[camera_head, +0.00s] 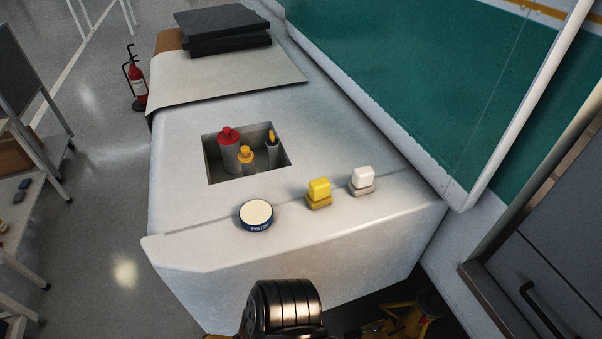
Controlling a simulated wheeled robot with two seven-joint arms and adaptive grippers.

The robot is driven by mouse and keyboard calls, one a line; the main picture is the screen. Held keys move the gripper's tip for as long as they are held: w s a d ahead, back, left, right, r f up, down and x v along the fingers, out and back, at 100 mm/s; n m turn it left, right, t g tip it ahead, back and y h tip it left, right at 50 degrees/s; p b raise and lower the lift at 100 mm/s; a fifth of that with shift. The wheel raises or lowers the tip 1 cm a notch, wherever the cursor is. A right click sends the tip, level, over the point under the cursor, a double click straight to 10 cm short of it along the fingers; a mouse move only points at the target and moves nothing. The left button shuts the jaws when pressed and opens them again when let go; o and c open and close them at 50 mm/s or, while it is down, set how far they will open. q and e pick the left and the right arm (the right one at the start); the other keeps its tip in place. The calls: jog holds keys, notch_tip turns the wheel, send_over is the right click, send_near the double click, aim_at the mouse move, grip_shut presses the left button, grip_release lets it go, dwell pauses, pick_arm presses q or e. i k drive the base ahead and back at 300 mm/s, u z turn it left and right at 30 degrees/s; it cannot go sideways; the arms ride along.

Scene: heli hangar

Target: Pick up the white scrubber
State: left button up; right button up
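The white scrubber (362,180) sits upright near the right end of the pale bench (330,240), close to its front edge. It has a white upper block and a greyish-beige lower part. Neither gripper can be made out in the head view. A dark, ringed part of my own body shows at the bottom centre, below the bench's front edge. Nothing covers the scrubber.
A similar yellow scrubber (319,191) stands just left of the white one. A round polish tin (256,215) lies further left. A recess (214,170) holds several bottles or tools. A green-and-white panel (420,90) rises close behind, right. Bench top around the scrubbers is clear.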

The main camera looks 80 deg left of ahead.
aim_at(361, 182)
jog(key=u, duration=2.05)
